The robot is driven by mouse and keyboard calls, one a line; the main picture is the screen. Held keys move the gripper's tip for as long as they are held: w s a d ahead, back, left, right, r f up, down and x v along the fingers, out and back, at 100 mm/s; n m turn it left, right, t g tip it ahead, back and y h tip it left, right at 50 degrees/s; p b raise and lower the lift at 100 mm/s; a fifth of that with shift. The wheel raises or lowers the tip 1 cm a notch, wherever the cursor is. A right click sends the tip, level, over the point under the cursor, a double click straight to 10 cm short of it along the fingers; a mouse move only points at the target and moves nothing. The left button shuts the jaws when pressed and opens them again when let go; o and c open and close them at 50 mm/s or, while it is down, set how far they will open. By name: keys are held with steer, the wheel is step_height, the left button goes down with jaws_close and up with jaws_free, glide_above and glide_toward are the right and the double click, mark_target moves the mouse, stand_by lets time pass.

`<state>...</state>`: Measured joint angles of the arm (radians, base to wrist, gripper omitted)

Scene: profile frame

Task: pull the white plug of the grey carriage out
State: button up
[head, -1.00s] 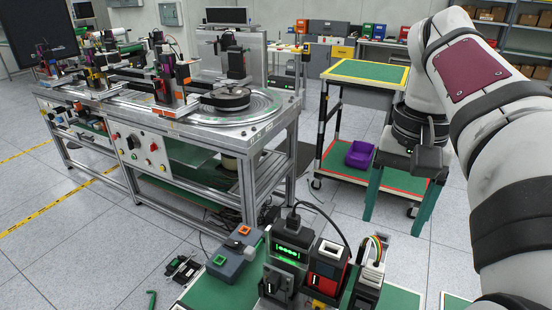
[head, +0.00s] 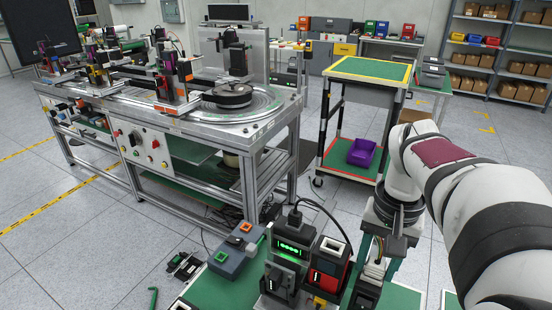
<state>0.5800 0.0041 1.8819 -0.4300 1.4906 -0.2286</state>
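My gripper (head: 380,258) hangs from the arm at right, with teal fingers pointing down. The fingers look apart, so it seems open, over the right-hand module on the near bench. That module (head: 366,295) is dark, with a pale top. A bundle of thin coloured wires (head: 378,248) rises from its top between or just behind the fingers. A white plug (head: 372,270) seems to sit at the foot of these wires, partly hidden. I cannot tell whether a finger touches it. I cannot make out for sure which part is the grey carriage.
Left of the gripper stand a red-and-black module (head: 331,268) and a dark module with a green display (head: 288,247), with a black cable looping over them. A grey box (head: 232,257) with orange and green squares stands further left. A purple bin (head: 364,152) sits on a cart behind.

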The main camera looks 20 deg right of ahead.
mark_target(377, 262)
jaws_close()
steer(key=shift+r, duration=0.1)
steer(key=shift+r, duration=0.9)
steer(key=shift+r, duration=0.1)
steer(key=shift+r, duration=1.4)
